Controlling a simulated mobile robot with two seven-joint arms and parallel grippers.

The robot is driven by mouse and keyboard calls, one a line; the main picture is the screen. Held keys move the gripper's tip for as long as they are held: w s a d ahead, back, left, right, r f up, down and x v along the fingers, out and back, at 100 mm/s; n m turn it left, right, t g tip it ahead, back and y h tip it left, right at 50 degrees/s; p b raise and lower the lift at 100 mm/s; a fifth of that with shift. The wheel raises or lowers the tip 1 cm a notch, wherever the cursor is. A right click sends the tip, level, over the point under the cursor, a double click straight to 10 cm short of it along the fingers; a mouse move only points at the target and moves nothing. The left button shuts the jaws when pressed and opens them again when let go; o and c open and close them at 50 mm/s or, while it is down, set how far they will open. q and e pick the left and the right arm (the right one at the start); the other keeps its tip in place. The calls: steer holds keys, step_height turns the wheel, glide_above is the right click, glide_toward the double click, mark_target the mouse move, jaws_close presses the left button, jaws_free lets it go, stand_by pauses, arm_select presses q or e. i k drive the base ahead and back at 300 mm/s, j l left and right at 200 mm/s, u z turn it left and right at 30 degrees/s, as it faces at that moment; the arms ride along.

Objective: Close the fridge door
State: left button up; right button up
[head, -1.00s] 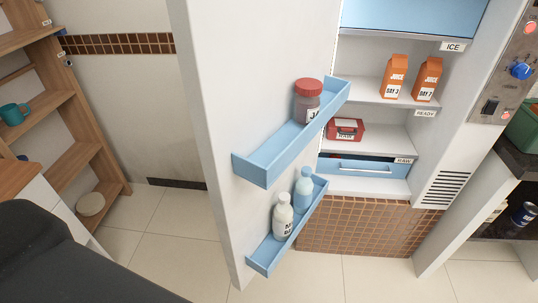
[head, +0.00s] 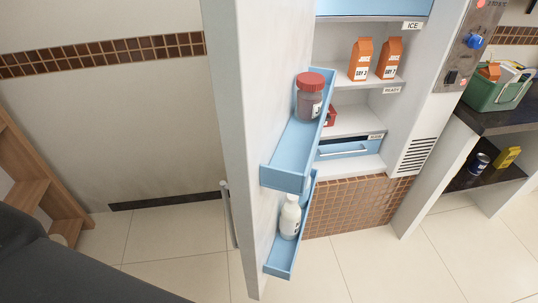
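The fridge door (head: 237,130) stands open, swung out toward me on the left of the fridge. Its inner side carries two blue shelves, an upper one (head: 284,176) with a red-lidded jar (head: 311,97) and a lower one (head: 278,270) with a white bottle (head: 290,217). The fridge inside (head: 340,92) is exposed to the right of the door, with two orange juice cartons (head: 361,59) and a blue drawer (head: 348,149). A red item (head: 330,116) is partly hidden behind the upper door shelf. Neither gripper is visible; a dark shape fills the lower left corner.
A wooden shelf (head: 30,190) stands at the far left. A dark counter (head: 490,121) with a green crate (head: 497,94) is at the right, with a can and a yellow box below. Tiled floor (head: 175,245) is clear left of the door.

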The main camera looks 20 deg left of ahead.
mark_target(257, 49)
steer(key=j+z, duration=0.4)
steer(key=j, duration=0.5)
steer(key=i+j+z, duration=0.1)
steer(key=j, duration=0.3)
steer(key=i+j+z, duration=0.1)
steer(key=j, duration=0.35)
